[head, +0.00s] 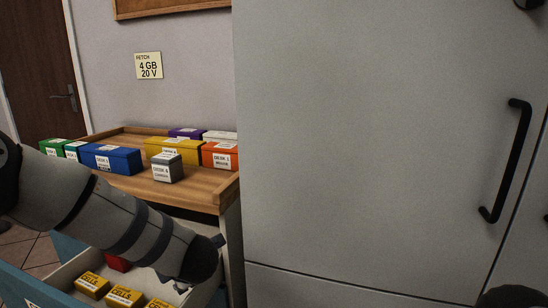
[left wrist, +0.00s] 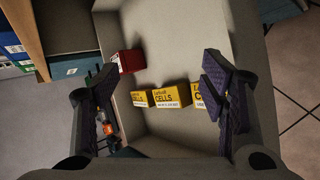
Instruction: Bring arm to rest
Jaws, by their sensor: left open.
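My left arm comes in from the left in the head view and reaches down over an open drawer (head: 62,281). In the left wrist view my left gripper (left wrist: 157,72) is open, its two dark fingers wide apart with nothing held between them. Below it in the drawer (left wrist: 180,35) are a red box (left wrist: 129,61) and several yellow boxes labelled cells (left wrist: 166,97). The right finger partly hides one yellow box. In the head view the yellow boxes (head: 125,295) show below the arm, and the red box (head: 118,263) is partly hidden. My right gripper is not in view.
A wooden counter tray (head: 200,196) above the drawer holds several labelled boxes, including a blue one (head: 111,159) and a grey one (head: 168,168). A tall grey cabinet (head: 370,130) with a black handle (head: 512,160) fills the right. A sign (head: 149,66) hangs on the wall.

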